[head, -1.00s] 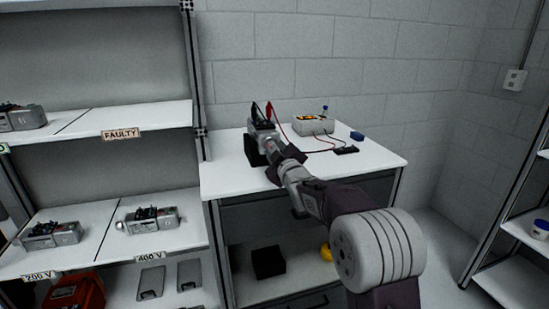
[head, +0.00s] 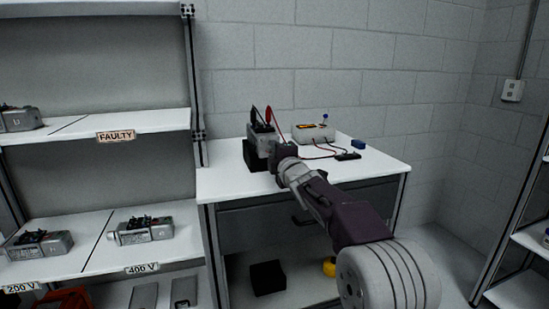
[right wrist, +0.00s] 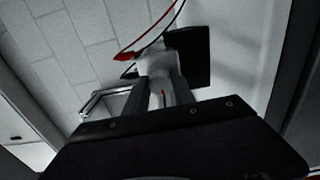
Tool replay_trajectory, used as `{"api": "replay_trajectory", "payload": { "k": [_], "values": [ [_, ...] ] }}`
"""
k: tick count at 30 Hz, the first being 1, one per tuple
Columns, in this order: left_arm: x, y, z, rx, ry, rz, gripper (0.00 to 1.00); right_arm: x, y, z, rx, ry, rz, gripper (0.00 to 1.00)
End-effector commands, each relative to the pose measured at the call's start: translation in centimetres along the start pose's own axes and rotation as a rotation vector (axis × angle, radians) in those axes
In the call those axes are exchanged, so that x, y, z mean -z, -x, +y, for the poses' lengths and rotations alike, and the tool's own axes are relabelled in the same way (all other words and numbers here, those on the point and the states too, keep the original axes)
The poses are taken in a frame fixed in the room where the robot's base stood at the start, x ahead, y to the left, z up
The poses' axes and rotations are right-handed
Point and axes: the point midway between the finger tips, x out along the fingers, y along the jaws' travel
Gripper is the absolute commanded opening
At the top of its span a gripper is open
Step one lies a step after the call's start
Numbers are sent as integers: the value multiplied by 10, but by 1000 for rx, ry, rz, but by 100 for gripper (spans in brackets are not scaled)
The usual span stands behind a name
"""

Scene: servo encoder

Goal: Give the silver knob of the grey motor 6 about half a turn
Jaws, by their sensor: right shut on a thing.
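The grey motor (head: 261,138) sits on a black stand (head: 254,158) on the white bench, with a black clip (head: 255,116) and a red clip (head: 268,115) on its top. My right gripper (head: 281,151) is at the motor's near right end, shut on the silver knob, which it hides in the head view. The motor's number is not readable. My left gripper is not in view.
A pale meter box (head: 313,133), a small black device (head: 348,156) and a blue block (head: 358,144) stand on the bench (head: 228,183). Leads run across it. Shelves with more motors (head: 145,230) are at left. The bench's front right is clear.

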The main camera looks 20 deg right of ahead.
Motion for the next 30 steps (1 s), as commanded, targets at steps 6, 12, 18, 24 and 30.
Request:
{"api": "replay_trajectory", "payload": {
  "k": [6,12,18,24,30],
  "values": [
    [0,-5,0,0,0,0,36,0,0,-1,1,48,0,0],
    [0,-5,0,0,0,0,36,0,0,0,1,62,1,0],
    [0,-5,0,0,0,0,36,0,0,0,1,62,1,0],
    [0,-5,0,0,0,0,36,0,0,0,1,61,1,52],
    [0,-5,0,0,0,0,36,0,0,0,1,61,1,52]
  ]
}}
